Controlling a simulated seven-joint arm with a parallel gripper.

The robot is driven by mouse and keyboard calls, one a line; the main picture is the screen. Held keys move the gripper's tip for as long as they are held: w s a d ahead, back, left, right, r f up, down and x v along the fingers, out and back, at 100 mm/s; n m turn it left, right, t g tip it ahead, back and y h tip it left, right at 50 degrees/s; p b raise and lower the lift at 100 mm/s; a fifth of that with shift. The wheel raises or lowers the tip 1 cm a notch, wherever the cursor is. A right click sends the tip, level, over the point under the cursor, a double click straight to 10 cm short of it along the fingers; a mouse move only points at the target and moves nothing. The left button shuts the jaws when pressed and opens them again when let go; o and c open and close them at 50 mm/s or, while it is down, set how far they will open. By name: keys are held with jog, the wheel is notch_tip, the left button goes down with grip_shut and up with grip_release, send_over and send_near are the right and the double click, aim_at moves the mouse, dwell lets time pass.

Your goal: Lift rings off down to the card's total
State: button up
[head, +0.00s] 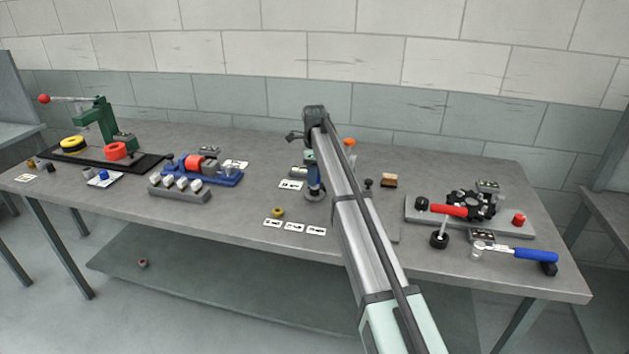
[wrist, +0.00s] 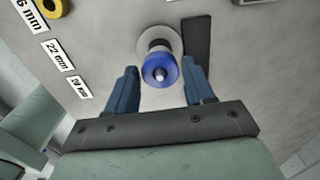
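A post with a round grey base (wrist: 174,34) stands on the table, and a blue ring (wrist: 158,70) shows at its top in the wrist view. The post tip pokes through the ring; whatever lies below is mostly hidden. My gripper (wrist: 161,66) is open, one blue finger on each side of the ring, with small gaps. In the head view my gripper (head: 314,178) is low over the post's base (head: 315,195) and hides most of the stack. A yellow ring (head: 277,212) lies loose on the table; it also shows in the wrist view (wrist: 52,7).
Three printed cards (head: 294,227) lie near the front edge; the wrist view shows a "22 mm" card (wrist: 58,56). Another card (head: 290,184) lies left of the post.

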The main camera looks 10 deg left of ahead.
jog(key=c, duration=0.8)
